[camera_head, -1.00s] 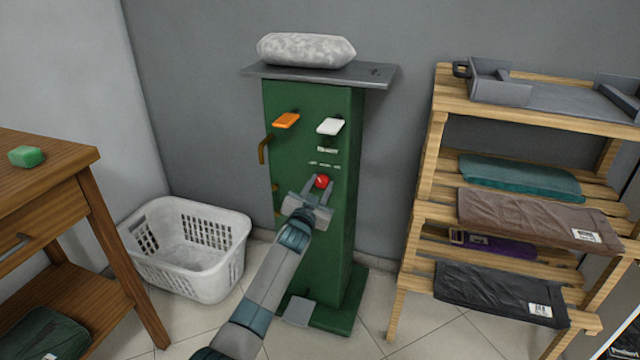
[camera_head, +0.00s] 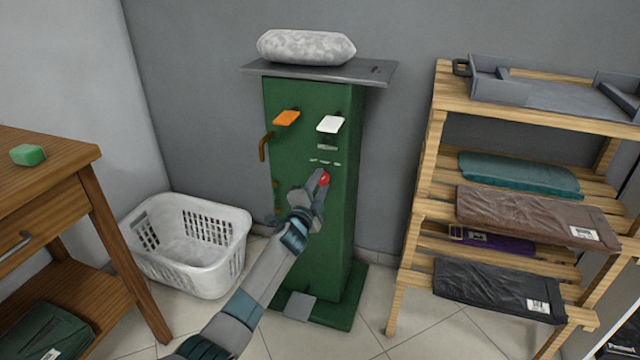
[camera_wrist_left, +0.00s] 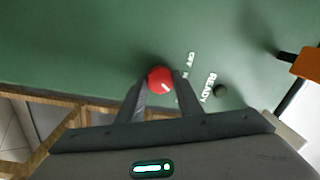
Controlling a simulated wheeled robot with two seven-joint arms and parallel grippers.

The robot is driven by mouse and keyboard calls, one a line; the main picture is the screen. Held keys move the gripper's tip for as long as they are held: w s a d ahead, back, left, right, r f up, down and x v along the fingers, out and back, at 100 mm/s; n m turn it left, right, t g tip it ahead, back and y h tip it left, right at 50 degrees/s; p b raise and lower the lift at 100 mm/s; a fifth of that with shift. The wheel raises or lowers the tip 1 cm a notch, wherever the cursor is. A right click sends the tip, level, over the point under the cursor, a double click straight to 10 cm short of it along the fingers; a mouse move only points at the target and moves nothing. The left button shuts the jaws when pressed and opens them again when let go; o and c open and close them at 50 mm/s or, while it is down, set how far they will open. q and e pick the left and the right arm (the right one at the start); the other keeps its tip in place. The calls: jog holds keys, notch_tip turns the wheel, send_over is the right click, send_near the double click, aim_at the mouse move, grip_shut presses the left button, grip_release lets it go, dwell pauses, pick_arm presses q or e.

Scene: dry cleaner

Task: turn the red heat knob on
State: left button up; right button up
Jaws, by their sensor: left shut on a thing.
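The red heat knob (camera_head: 324,179) is on the front of the green press cabinet (camera_head: 335,240), below a row of small white marks. My left gripper (camera_head: 319,180) is at the knob, shut on it, with its wrist rolled. In the left wrist view the red knob (camera_wrist_left: 160,80) sits between the two fingertips (camera_wrist_left: 160,84), one on each side. A white line shows on the knob, and white lettering including "READY" is beside it. In the head view the fingers partly cover the knob. My right gripper is not in view.
An orange pedal-like lever (camera_head: 286,118) and a white one (camera_head: 330,124) stick out above the knob. A white basket (camera_head: 190,275) and a wooden table (camera_head: 60,160) are to the left. A slatted wooden rack (camera_head: 530,115) with folded garments stands to the right.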

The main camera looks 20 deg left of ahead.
pick_arm(q)
jog(key=shift+f+m, duration=0.1)
jog(key=shift+m, duration=1.1)
jog(key=o, duration=1)
jog(key=shift+o, duration=0.2)
jog(key=shift+s, duration=0.15)
jog(key=shift+s, duration=0.25)
jog(key=s+p, duration=0.3)
jog(key=s, duration=1.3)
jog(key=shift+s+a+f, duration=0.3)
jog(key=shift+f, duration=0.1)
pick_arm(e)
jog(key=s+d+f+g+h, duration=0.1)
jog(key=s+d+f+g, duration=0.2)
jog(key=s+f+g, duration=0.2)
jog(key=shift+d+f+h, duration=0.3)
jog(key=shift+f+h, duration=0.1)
